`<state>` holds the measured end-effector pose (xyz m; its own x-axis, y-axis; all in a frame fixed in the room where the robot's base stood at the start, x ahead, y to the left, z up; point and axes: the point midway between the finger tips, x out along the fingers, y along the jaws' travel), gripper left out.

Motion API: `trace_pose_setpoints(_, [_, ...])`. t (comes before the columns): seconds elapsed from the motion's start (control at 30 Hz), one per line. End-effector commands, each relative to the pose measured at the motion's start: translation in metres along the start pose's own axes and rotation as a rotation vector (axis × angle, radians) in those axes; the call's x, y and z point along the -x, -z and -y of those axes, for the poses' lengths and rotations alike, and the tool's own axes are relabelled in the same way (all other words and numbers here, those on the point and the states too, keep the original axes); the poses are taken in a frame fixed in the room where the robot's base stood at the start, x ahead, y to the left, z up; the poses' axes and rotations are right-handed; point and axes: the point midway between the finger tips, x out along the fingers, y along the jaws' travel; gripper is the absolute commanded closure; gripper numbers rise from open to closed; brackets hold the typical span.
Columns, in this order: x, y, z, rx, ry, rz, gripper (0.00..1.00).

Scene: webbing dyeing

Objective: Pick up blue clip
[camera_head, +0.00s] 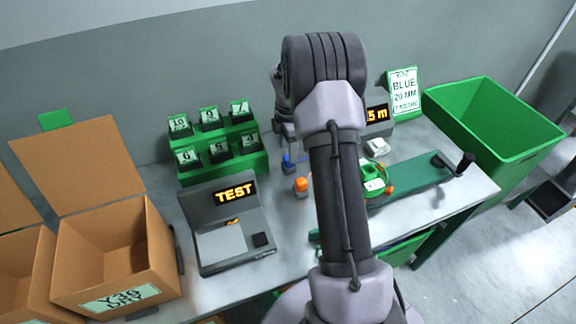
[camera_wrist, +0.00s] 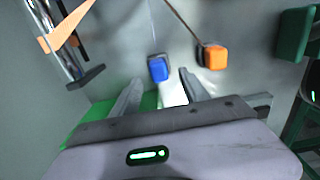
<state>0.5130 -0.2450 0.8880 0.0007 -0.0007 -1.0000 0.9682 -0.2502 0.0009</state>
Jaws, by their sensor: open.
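The blue clip (camera_wrist: 158,68) shows in the wrist view just beyond my gripper (camera_wrist: 159,85), a little left of the middle. My gripper is open, with its two fingers apart and nothing visible between them but the surface behind. The clip looks close to the fingertips, but I cannot tell the gap in depth. In the head view the blue clip (camera_head: 287,162) is small, at the left edge of my arm.
An orange clip (camera_wrist: 212,57) is right of the blue one in the wrist view. In the head view, a TEST device (camera_head: 217,215), a green stepped rack (camera_head: 243,167), cardboard boxes (camera_head: 118,250) and a green bin (camera_head: 495,130) stand around. A green-based winder (camera_head: 410,183) lies to the right.

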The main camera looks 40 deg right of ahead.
Motion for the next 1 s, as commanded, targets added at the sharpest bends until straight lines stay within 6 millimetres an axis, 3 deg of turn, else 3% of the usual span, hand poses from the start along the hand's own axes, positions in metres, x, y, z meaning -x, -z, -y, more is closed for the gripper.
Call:
trace_pose_setpoints(0.23, [-0.049,-0.003,-0.002,-0.001,0.002,-0.001,0.47])
trace_pose_setpoints(0.43, [-0.048,-0.003,-0.002,-0.001,0.001,-0.001,0.47])
trace_pose_setpoints(0.7, [-0.047,-0.003,-0.002,-0.001,0.001,0.0,0.98])
trace_pose_setpoints(1.0, [-0.044,-0.003,-0.002,-0.001,0.0,0.0,1.0])
